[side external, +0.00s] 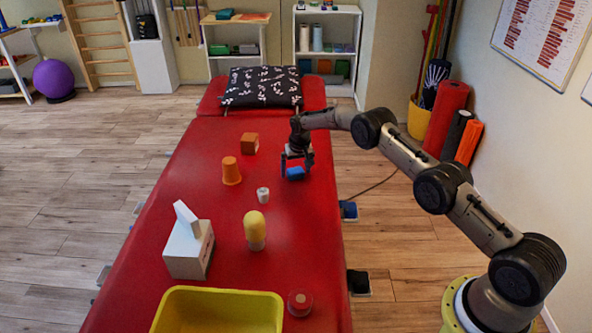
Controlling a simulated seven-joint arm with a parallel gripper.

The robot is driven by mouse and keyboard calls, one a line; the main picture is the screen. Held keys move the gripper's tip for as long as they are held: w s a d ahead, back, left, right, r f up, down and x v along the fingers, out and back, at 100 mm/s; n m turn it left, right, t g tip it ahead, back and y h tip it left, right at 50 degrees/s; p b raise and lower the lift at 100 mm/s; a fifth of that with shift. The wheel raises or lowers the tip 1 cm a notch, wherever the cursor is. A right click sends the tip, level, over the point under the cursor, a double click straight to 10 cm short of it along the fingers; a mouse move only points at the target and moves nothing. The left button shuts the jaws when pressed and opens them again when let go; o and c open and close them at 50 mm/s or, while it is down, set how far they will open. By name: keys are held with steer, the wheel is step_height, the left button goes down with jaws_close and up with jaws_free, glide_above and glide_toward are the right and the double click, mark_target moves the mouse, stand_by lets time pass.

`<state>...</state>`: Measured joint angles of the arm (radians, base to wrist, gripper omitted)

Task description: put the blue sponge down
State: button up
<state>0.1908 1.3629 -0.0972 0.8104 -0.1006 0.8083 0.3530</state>
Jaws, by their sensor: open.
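The blue sponge (296,173) is a small blue block on the red treatment table (190,201), right of the middle and toward the pillow end. It appears to rest on the red surface. My gripper (297,168) reaches down over it from above, with its jaws open. One finger shows to the left of the sponge and the other behind its right side. Whether either finger touches the sponge cannot be told from this view.
Left of the sponge stand an orange cup (231,171), a brown block (250,143) and a small white item (263,195). Nearer are a yellow-topped bottle (254,230), a tissue box (188,250), a yellow tray (217,292) and a round red item (299,303). A patterned pillow (262,87) lies behind.

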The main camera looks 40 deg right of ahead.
steer(key=s+a+r, duration=0.2)
steer(key=s+r, duration=0.1)
steer(key=r, duration=0.5)
steer(key=s+a+r+n, duration=0.1)
steer(key=s+r, duration=0.2)
steer(key=r, duration=0.5)
steer(key=s+a+r, duration=0.2)
steer(key=s+r, duration=0.1)
steer(key=r, duration=0.5)
steer(key=s+a+r+n+t, duration=0.1)
steer(key=s+a+r, duration=0.1)
steer(key=s+r, duration=0.4)
steer(key=s+a+r+n+t, duration=0.1)
steer(key=s+a+r, duration=0.2)
steer(key=s+r, duration=0.3)
steer(key=s+a+r+n, duration=0.1)
steer(key=s+a+r, duration=0.15)
steer(key=s, duration=1.35)
steer(key=s+a+f, duration=0.1)
steer(key=s+f, duration=0.1)
steer(key=s, duration=0.5)
steer(key=s+a+f+n+t+y, duration=0.1)
steer(key=s+f, duration=0.2)
steer(key=s, duration=0.4)
steer(key=shift+n, duration=0.3)
steer(key=shift+a+f, duration=0.1)
